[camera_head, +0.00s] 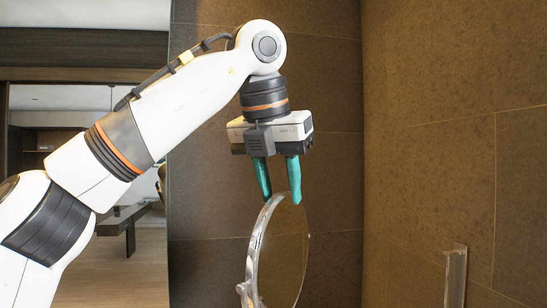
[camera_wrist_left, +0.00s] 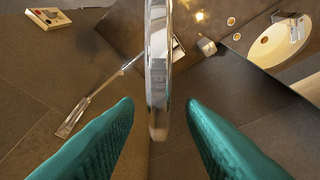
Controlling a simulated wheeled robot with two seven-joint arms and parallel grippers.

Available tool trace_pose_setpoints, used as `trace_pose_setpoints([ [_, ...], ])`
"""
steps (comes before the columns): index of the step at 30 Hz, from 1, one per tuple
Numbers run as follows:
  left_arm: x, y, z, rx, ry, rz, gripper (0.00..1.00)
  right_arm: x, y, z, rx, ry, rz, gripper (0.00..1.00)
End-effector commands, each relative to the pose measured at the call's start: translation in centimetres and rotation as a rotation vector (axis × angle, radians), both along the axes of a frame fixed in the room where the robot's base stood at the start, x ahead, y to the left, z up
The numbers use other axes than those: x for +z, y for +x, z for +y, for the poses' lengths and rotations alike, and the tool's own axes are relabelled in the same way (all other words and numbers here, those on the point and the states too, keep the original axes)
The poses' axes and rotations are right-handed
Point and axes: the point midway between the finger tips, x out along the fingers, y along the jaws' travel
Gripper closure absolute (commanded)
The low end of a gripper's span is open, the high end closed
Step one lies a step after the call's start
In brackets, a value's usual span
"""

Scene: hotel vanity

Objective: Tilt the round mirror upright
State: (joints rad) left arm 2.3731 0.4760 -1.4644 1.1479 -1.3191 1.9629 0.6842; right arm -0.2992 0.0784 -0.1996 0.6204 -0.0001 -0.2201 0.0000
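The round mirror (camera_head: 283,254) stands low in the middle of the head view, with a shiny clear-looking rim and a glass that reflects the brown wall. Its lower part is cut off by the picture edge. My left gripper (camera_head: 281,202) points down at the top of the rim, its two green fingers apart. In the left wrist view the mirror's rim (camera_wrist_left: 158,75) shows nearly edge-on, between the open fingers, with a visible gap to each fingertip. My right gripper is in neither view.
A clear upright piece (camera_head: 456,275) stands by the right wall. The left wrist view shows a small tray (camera_wrist_left: 48,18), a clear bar-like object (camera_wrist_left: 85,110), a small cube (camera_wrist_left: 207,46) and a pale basin (camera_wrist_left: 277,45); some may be reflections. Brown tiled walls enclose the corner.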

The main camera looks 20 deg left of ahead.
Motion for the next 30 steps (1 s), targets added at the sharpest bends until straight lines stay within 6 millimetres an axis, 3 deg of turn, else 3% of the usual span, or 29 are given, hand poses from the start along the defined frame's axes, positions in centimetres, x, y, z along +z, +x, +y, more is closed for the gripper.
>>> trace_pose_setpoints([
  [4, 3.4, -1.3, 0.0, 0.003, 0.001, -0.005, 0.64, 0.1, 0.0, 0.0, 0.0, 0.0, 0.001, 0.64],
  [10, 5.9, -2.4, 0.2, 0.002, 0.0, -0.002, 0.64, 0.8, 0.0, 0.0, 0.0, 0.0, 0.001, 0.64],
  [30, 6.5, -2.7, 0.2, 0.0, 0.0, -0.001, 0.64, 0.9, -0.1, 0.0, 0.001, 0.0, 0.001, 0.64],
])
